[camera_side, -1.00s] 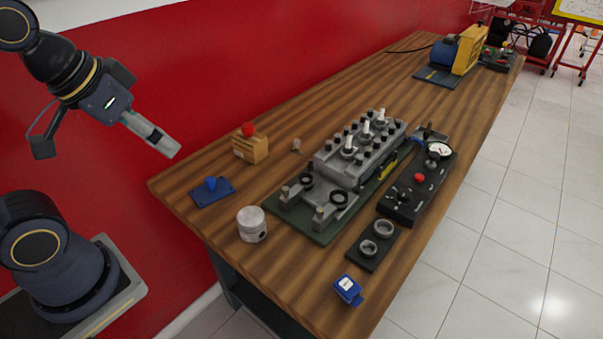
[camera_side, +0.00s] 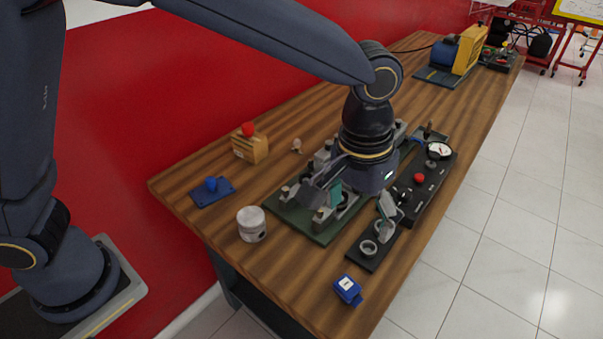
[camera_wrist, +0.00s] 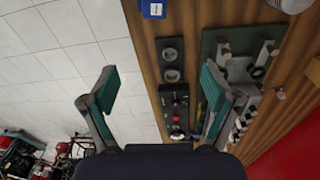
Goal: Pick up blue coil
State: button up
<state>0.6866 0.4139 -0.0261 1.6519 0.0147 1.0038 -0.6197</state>
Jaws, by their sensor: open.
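The blue coil (camera_side: 348,289) is a small blue block with a white label. It lies on the wooden table near the front right edge in the side view. It also shows at the top edge of the wrist view (camera_wrist: 153,9), partly cut off. My gripper (camera_side: 350,205) is open and empty above the engine trainer and the black ring plate, behind the coil and apart from it. In the wrist view the two fingers of my gripper (camera_wrist: 162,88) are spread wide with nothing between them but the view down to the table.
The engine trainer (camera_side: 318,229) is partly hidden by my arm. A black plate with two rings (camera_side: 367,262) lies between it and the coil. Table is bare around the coil.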

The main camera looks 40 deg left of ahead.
aim_at(350, 288)
jog(key=shift+m+g+y, duration=0.3)
jog(key=shift+m, duration=0.1)
jog(key=s+f, duration=0.1)
jog(key=f, duration=0.4)
jog(key=d+f, duration=0.1)
jog(key=f, duration=0.3)
jog(key=s+d+f, duration=0.1)
jog(key=f, duration=0.4)
jog(key=shift+s+d+f, duration=0.15)
jog(key=shift+s+f, duration=0.15)
jog(key=f, duration=0.5)
jog(key=shift+w+f, duration=0.3)
jog(key=shift+w, duration=0.05)
jog(key=shift+c, duration=0.2)
jog(key=c, duration=1.4)
